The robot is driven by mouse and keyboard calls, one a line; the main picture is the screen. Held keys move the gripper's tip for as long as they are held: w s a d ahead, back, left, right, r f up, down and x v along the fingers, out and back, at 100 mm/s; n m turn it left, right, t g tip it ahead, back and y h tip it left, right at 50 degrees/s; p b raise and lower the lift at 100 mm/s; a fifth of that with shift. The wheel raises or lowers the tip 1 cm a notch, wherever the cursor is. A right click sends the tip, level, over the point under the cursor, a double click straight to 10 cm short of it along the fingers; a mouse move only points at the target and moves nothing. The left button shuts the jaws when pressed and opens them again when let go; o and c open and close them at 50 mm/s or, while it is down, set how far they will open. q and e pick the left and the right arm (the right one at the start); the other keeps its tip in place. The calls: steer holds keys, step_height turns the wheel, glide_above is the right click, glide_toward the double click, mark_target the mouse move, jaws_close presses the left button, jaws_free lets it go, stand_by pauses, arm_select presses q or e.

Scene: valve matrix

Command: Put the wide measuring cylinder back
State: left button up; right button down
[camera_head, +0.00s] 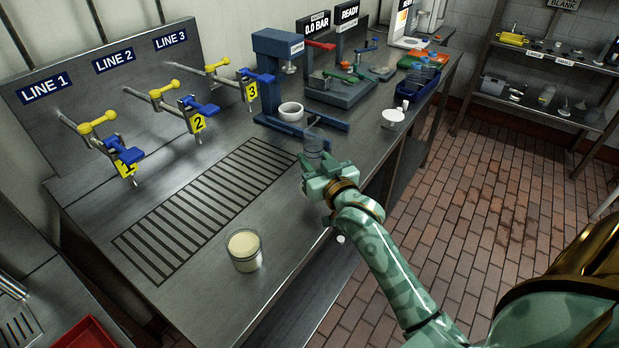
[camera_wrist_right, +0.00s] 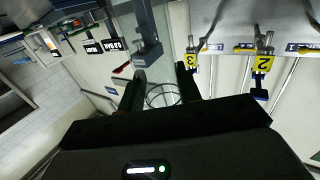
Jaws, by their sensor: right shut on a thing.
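My right gripper (camera_head: 322,164) is shut on a clear, wide measuring cylinder (camera_head: 315,143), near the front edge of the metal bench, just in front of the blue press. In the right wrist view the cylinder (camera_wrist_right: 162,96) shows as a clear round outline between the two dark fingers (camera_wrist_right: 160,88). The fingers hide its lower part in the head view, so I cannot tell whether it touches the bench. My left gripper is not in view.
A glass jar of cream liquid (camera_head: 244,252) stands on the bench beside the drain grate (camera_head: 205,210). The blue press (camera_head: 275,85) holds a white ring (camera_head: 291,112). Yellow-and-blue valves line the back. A blue bin (camera_head: 420,88) stands farther right. Shelves (camera_head: 545,50) stand across the tiled floor.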

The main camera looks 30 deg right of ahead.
steer(key=shift+w+f, duration=0.55)
steer(key=shift+f, duration=0.1)
steer(key=f, duration=0.1)
steer(key=f+b, duration=0.2)
steer(key=f, duration=0.1)
steer(key=shift+w, duration=0.35)
steer(key=shift+r, duration=0.1)
steer(key=c, duration=1)
jaws_free()
steer(key=shift+o, duration=0.2)
steer(key=shift+s, duration=0.15)
steer(key=s+a+p, duration=0.1)
steer(key=s+p, duration=0.1)
steer(key=s, duration=0.9)
steer(key=shift+s+a, duration=0.3)
steer(key=shift+s, duration=0.05)
